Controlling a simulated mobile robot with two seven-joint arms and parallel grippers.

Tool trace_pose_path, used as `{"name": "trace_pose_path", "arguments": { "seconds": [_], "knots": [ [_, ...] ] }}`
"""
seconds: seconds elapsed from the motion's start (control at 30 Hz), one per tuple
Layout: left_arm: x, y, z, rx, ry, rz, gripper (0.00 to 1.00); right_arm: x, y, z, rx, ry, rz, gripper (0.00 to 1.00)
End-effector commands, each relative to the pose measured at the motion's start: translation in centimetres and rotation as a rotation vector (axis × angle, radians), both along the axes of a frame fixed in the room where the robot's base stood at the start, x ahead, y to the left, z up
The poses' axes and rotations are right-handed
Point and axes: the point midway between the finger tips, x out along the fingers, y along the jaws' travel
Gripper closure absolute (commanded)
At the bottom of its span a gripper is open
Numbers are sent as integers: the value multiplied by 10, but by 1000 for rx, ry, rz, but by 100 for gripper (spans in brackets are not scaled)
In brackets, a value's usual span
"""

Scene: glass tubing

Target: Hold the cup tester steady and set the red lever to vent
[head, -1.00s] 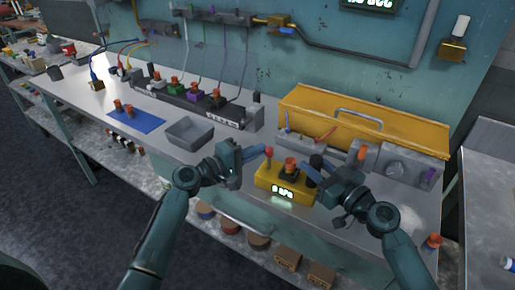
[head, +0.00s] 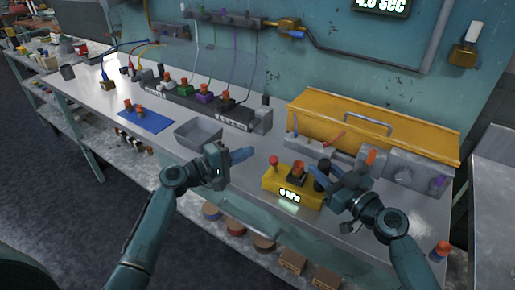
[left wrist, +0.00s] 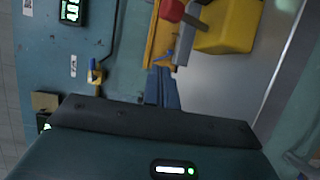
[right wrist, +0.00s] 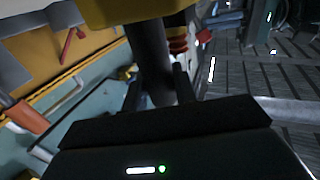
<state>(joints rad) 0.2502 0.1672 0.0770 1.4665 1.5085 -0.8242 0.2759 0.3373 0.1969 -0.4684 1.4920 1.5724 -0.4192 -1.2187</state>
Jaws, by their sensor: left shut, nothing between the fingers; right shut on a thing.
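The cup tester (head: 278,187) is a yellow box on the bench's front part. Its lit front display seems to read 0 kPa, and an orange cup (head: 298,168) sits on its top. The red-knobbed lever (head: 274,160) stands at its left end; the vent marking cannot be read. My left gripper (head: 250,153) is shut and empty, left of the red knob with a gap. In the left wrist view its fingers (left wrist: 162,88) are together, below the red knob (left wrist: 172,11). My right gripper (head: 325,175) is shut on the tester's black handle (right wrist: 148,55), whose lower part its fingers hide.
A grey tray (head: 198,134) stands behind and left of my left gripper. A yellow toolbox (head: 375,128) and grey fixtures (head: 412,172) stand behind the tester. A blue mat (head: 146,121) with orange cups lies further left. The bench's front edge is close.

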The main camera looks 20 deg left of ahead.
Motion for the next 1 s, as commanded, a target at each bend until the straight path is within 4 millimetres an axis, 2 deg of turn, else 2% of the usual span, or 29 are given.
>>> {"name": "trace_pose_path", "arguments": {
  "seconds": [0.1, 0.3, 0.8, 0.83, 1.0],
  "knots": [
    [-17, 15, -8, 0, 4, 1, 100, 0, 0, 0, 0, 1, 2, 100],
    [-34, 30, -13, 0, 1, 0, 100, -1, 0, 0, 0, 1, 2, 100],
    [-38, 33, -15, -1, -1, 0, 100, -1, 0, 0, 0, 1, 2, 100],
    [-38, 33, -15, -1, -1, 0, 100, -1, 0, 0, 0, 1, 2, 69],
    [-38, 33, -14, -1, -1, 0, 100, 0, 0, 0, 0, 1, 2, 55]
  ]
}}
